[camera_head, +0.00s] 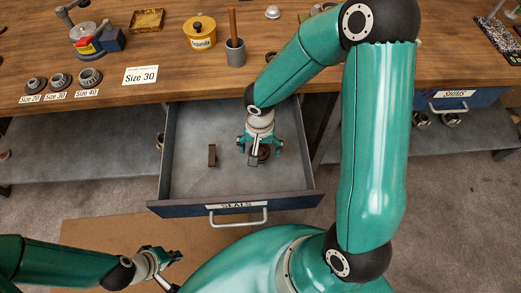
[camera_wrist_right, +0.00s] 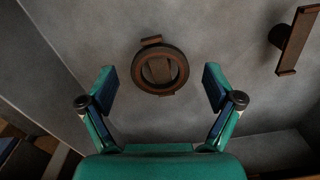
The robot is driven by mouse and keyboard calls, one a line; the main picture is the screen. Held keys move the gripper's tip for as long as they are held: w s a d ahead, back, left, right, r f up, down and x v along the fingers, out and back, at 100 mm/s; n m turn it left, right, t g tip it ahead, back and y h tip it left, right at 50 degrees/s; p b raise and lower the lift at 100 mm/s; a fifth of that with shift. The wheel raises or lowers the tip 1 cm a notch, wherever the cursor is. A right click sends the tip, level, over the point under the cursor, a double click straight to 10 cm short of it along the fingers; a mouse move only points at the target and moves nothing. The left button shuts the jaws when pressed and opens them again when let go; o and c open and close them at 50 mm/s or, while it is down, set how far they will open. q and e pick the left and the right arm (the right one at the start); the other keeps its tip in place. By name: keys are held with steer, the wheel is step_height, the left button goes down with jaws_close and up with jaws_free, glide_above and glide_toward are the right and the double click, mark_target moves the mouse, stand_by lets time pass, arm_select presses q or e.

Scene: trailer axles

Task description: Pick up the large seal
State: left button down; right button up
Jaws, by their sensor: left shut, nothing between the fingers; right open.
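A brown ring-shaped seal (camera_wrist_right: 181,70) lies on the floor of the open drawer (camera_head: 190,180), with a brown bar across its middle. My right gripper (camera_wrist_right: 160,85) is open, its fingers on either side of the ring and apart from it. In the head view my right gripper (camera_head: 260,152) reaches down into the drawer and partly hides the ring (camera_head: 264,153). A second brown piece (camera_head: 212,155) is to the left in the drawer; it also shows at upper right in the wrist view (camera_wrist_right: 296,42). My left gripper (camera_head: 164,258) is shut and empty, below the drawer.
The drawer front, labelled SEALS (camera_head: 238,206), has a grey handle (camera_head: 240,220). The wooden workbench (camera_head: 180,72) above holds bearings (camera_head: 90,77) by size cards, a yellow pot (camera_head: 200,34) and a grey cup (camera_head: 236,54). The drawer's left half is mostly clear.

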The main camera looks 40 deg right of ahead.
steer(key=c, duration=1)
steer(key=shift+r, duration=0.15)
